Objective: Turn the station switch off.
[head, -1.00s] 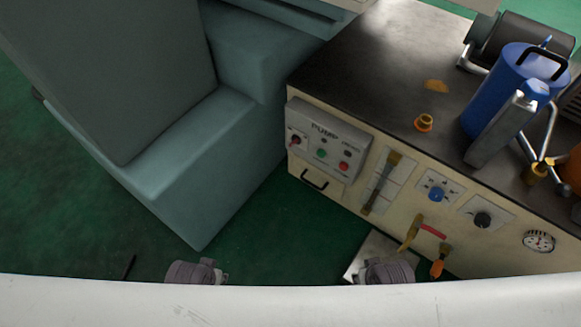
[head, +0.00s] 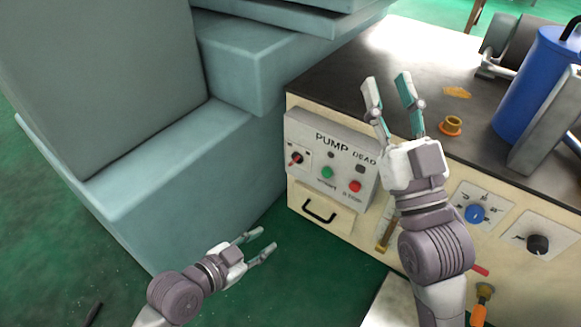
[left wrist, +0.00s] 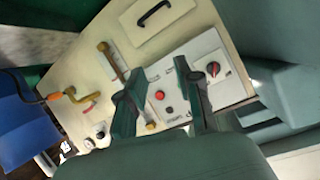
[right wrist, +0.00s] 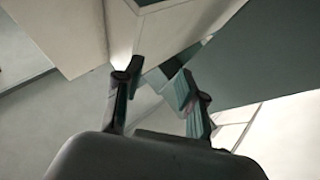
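The grey PUMP panel (head: 335,142) on the bench front carries a rotary switch (head: 297,158) with a red-and-black knob at its left end. A green button (head: 327,172) and a red button (head: 355,186) sit to its right. The rotary switch also shows in the left wrist view (left wrist: 213,69), its setting too small to read. My left gripper (head: 267,240) is open and empty, low in front of the bench and apart from the panel. My right gripper (head: 387,80) is open and empty, raised in front of the bench, its fingers overlapping the bench top in view.
A drawer handle (head: 320,211) sits below the panel. A blue knob (head: 474,213) and a black knob (head: 537,243) are further right. A blue canister (head: 540,85) and an orange ring (head: 451,125) stand on the bench top (head: 400,55). A teal machine body (head: 165,165) bounds the left side.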

